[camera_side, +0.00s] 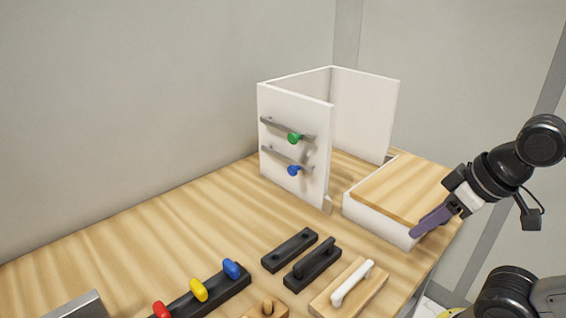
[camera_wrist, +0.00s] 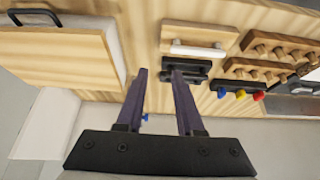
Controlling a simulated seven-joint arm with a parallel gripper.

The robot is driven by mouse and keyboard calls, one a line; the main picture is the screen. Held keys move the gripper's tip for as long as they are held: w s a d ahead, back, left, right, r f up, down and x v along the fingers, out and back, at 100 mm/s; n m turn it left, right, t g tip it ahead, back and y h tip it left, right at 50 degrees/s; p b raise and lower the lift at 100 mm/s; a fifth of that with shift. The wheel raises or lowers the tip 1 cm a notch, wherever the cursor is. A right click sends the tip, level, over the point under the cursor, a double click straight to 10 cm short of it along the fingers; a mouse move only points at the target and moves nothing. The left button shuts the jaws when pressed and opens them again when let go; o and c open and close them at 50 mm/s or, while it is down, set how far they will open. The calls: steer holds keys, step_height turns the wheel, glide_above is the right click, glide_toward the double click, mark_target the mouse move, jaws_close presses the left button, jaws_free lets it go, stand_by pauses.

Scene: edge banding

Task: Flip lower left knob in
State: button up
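In the side view a white upright panel (camera_side: 285,175) carries two grey bars. A green knob (camera_side: 293,138) sits on the upper bar and a blue knob (camera_side: 292,170) on the lower bar. My gripper (camera_side: 414,232) is well to the right of the panel, beside the front corner of a white box with a wooden top (camera_side: 395,192). I cannot tell whether it touches that box. In the wrist view the purple fingers of my gripper (camera_wrist: 158,72) are apart with nothing held. A small blue spot (camera_wrist: 145,117) shows between them, possibly the blue knob.
Dark blocks (camera_side: 290,250), a wooden block with a white handle (camera_side: 352,285) and a black rail with red, yellow and blue knobs (camera_side: 200,292) lie at the table's front. The wooden table (camera_side: 160,225) is clear left of the panel. A wall stands behind.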

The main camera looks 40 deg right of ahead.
steer(key=shift+s, duration=0.1)
steer(key=shift+c, duration=1.2)
steer(key=shift+m+h, duration=0.6)
steer(key=shift+m, duration=0.3)
steer(key=r, duration=0.1)
steer(key=w+d+r, duration=0.1)
steer(key=d+r, duration=0.1)
steer(key=shift+w+r, duration=0.15)
steer(key=shift+w, duration=0.2)
jaws_close()
steer(key=w+r+m+h, duration=0.1)
steer(key=w+r, duration=0.3)
steer(key=w, duration=0.4)
steer(key=w+r+m+h, duration=0.1)
steer(key=w+r+h, duration=0.1)
steer(key=w+r, duration=0.35)
steer(key=w+a+f+n, duration=0.1)
steer(key=w+a+f, duration=0.3)
steer(key=w, duration=0.3)
steer(key=w+a+f+n+g+h, duration=0.1)
steer(key=w+a+f+n, duration=0.1)
steer(key=w+a+f, duration=0.3)
steer(key=w+a, duration=0.2)
steer(key=w, duration=0.1)
steer(key=shift+w+d, duration=0.1)
